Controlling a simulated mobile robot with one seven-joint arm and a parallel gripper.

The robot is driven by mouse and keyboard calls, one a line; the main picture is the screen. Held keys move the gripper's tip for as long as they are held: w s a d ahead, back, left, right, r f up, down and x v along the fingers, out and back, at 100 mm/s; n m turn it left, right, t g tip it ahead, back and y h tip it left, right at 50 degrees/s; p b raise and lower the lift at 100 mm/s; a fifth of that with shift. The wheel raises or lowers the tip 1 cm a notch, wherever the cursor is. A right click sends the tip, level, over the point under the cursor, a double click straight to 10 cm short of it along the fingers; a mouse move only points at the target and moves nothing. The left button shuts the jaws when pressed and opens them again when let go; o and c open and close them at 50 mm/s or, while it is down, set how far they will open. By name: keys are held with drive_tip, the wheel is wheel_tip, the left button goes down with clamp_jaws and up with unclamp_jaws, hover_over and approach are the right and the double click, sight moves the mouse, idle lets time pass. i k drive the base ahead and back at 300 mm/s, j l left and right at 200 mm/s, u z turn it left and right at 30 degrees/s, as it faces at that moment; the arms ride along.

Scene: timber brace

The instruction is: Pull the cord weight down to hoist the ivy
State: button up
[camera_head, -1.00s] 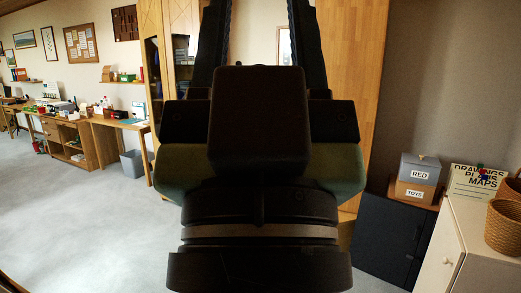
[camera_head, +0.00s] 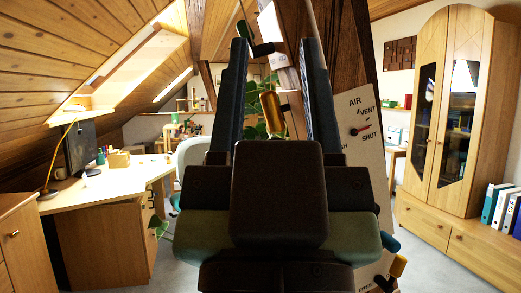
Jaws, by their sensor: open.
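My gripper (camera_head: 274,52) is open and points away from me, its two dark fingers reaching up the picture. A brass-coloured, weight-like piece (camera_head: 270,114) shows in the gap between the fingers, apart from both. It seems to be the cord weight; whether it is between the fingers or behind them I cannot tell. A pale tag-like piece (camera_head: 281,61) shows above it. Green ivy leaves (camera_head: 249,131) show behind the left finger, partly hidden by my gripper. More leaves (camera_head: 158,228) hang lower left, beside the desk.
A dark timber post (camera_head: 342,45) rises just right of my gripper. Coloured handles (camera_head: 399,265) stick out below. A desk (camera_head: 110,190) stands left, a wooden cabinet (camera_head: 455,110) right.

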sight(272, 111)
drive_tip(key=i+j+u, duration=0.1)
drive_tip(key=i+j, duration=0.35)
drive_tip(key=i, duration=0.3)
drive_tip(key=i+j+u, duration=0.15)
drive_tip(key=i, duration=0.2)
